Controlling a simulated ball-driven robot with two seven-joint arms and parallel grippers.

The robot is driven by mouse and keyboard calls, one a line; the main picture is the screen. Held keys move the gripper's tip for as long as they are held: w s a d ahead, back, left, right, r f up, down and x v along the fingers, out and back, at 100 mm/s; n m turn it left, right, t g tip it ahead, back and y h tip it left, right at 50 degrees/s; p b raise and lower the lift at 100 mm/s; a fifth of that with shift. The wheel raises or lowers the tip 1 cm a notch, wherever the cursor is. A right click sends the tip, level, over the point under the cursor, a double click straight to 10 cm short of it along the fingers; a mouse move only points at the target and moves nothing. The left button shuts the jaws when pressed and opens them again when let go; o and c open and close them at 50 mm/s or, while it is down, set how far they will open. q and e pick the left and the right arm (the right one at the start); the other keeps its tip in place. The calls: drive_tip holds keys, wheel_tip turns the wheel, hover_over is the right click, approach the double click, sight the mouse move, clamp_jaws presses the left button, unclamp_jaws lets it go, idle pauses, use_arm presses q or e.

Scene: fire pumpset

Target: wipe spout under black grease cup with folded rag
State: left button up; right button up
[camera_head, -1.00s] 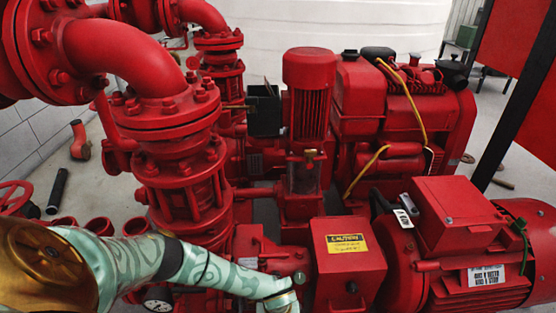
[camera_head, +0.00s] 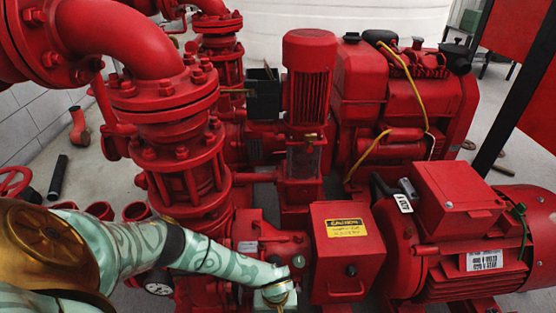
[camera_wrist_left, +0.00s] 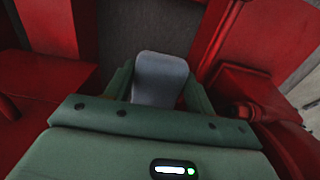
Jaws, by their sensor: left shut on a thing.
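My left gripper (camera_wrist_left: 158,90) is shut on the folded rag (camera_wrist_left: 160,76), a grey-blue pad standing up between its two green fingers in the left wrist view. Red metal surfaces lie to both sides of it, with a grey gap beyond. In the head view my left arm comes in from the lower left. Its wrist ends at the bottom edge beside the red pump casing (camera_head: 265,240), and the fingers and rag are out of sight there. I cannot pick out the black grease cup or its spout in either view. My right gripper is not in view.
A red box with a yellow caution label (camera_head: 346,228) stands just right of my wrist. A large red motor (camera_head: 470,240) fills the right. Thick flanged pipes (camera_head: 165,95) rise at left. A dark open box (camera_head: 264,100) sits behind. Grey floor shows at far left.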

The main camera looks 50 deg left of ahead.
use_arm(q)
drive_tip(key=s+d+p, duration=0.2)
drive_tip(key=s+d, duration=0.1)
drive_tip(key=d, duration=0.2)
drive_tip(key=shift+s+r, duration=0.15)
drive_tip(key=shift+s, duration=0.1)
drive_tip(key=shift+r, duration=0.1)
idle(0.4)
